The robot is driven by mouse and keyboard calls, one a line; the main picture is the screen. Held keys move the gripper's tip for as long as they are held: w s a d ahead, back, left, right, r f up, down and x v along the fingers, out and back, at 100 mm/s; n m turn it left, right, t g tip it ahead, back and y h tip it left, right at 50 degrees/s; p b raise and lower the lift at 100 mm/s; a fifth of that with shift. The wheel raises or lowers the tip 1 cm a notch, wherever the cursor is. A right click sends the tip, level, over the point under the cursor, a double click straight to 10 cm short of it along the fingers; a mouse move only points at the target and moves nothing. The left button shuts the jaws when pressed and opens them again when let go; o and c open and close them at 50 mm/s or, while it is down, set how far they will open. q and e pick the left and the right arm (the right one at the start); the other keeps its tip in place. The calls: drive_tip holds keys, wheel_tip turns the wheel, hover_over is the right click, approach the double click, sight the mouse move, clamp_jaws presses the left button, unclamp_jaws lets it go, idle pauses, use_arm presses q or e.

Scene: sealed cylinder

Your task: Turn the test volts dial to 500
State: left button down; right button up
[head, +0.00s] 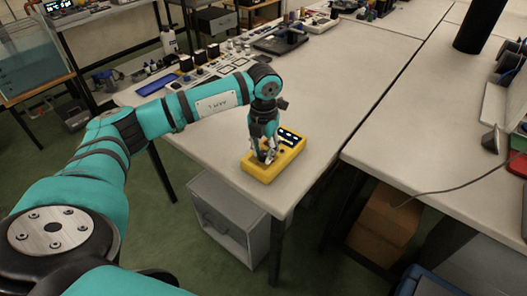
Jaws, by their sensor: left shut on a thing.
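A yellow test meter (290,158) with a dark display lies flat on the white table near its front corner. My left gripper (265,158) points straight down onto the near left part of the meter. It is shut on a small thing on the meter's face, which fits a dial. The fingers hide this dial, and I cannot read its setting or any marks around it. My right gripper is not in view.
The white table (335,110) is clear around the meter. Several small tools and parts stand at its back left. A second table (420,130) is at the right across a narrow gap, with a dark cylinder (478,25) on it. A grey cabinet (228,215) stands below.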

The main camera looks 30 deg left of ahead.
sight(264, 153)
use_arm(q)
drive_tip(key=shift+w+r, duration=0.1)
idle(0.5)
drive_tip(key=c, duration=1.1)
unclamp_jaws()
drive_tip(key=shift+o, duration=0.2)
wheel_tip(264, 153, up, 12)
